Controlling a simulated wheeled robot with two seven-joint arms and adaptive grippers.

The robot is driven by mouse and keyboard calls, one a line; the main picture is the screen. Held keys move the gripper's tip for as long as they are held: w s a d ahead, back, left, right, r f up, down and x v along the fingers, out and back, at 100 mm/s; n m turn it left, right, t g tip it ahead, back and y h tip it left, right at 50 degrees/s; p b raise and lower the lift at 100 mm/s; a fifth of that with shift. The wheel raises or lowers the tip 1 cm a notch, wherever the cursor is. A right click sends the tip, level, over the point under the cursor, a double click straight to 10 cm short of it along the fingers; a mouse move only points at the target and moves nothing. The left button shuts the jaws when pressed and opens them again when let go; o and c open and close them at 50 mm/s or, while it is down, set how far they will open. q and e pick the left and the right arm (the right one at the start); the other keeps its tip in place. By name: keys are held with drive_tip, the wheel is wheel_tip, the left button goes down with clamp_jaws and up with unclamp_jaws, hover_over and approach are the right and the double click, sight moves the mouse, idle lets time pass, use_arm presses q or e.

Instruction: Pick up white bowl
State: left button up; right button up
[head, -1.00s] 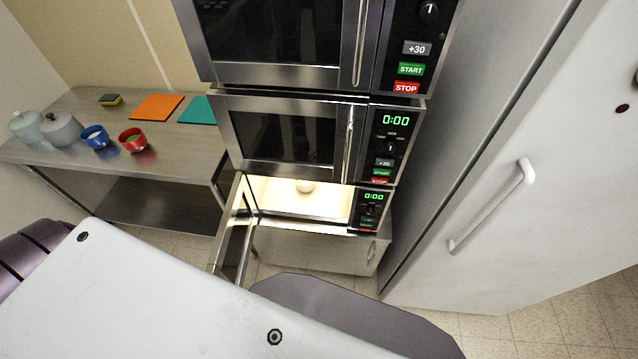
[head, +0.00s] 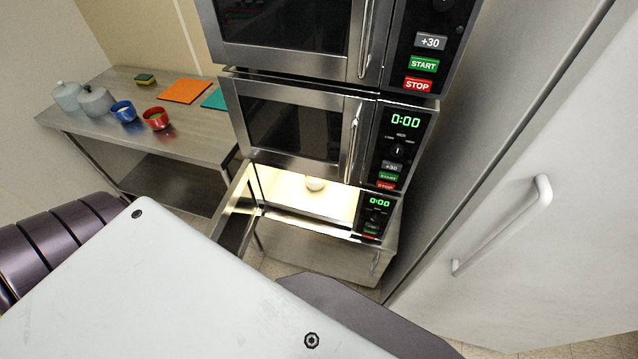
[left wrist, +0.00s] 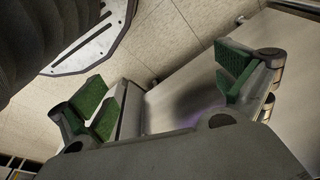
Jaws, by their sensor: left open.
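A white bowl (head: 315,184) sits inside the lit bottom microwave (head: 290,192), whose door (head: 236,212) stands open to the left. Only part of the bowl shows below the middle microwave. My left gripper (left wrist: 165,92) shows in the left wrist view, with its green finger pads spread wide and nothing between them. A metal surface and floor tiles lie beyond it; the bowl is not in that view. I cannot tell how far the gripper is from the bowl. My right gripper is in no view.
Two more microwaves, middle (head: 300,125) and top (head: 300,35), are stacked above and shut. A white door with a handle (head: 505,225) stands at right. A metal table (head: 190,140) at left holds a blue bowl (head: 123,111), a red bowl (head: 156,118), lidded pots and mats.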

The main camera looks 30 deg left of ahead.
use_arm(q)
drive_tip(key=w+r+t+b, duration=0.25)
drive_tip(key=w+r, duration=0.45)
drive_tip(key=r, duration=0.4)
drive_tip(key=w+r+t+b, duration=0.1)
drive_tip(key=w+r+b, duration=0.3)
drive_tip(key=w+r, duration=0.5)
drive_tip(key=w+a+r+n+t, duration=0.1)
drive_tip(key=w+a+r+t, duration=0.1)
drive_tip(key=a, duration=0.3)
drive_tip(key=w+a+r+t+b, duration=0.1)
drive_tip(key=w+a+r+t, duration=0.2)
drive_tip(key=w+a+t, duration=0.1)
drive_tip(key=w+a+r+n+t, duration=0.1)
drive_tip(key=w+a+r+t, duration=0.1)
drive_tip(key=w+a, duration=0.3)
drive_tip(key=shift+w+a+r+n+t+y, duration=0.15)
drive_tip(key=shift+a+r+n+t+y, duration=0.3)
drive_tip(key=shift+a, duration=0.7)
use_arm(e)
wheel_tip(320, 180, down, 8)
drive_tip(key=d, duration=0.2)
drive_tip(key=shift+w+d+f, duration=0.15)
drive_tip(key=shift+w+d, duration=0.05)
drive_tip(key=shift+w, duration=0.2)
use_arm(q)
drive_tip(key=shift+w+f, duration=0.1)
drive_tip(key=shift+f, duration=0.15)
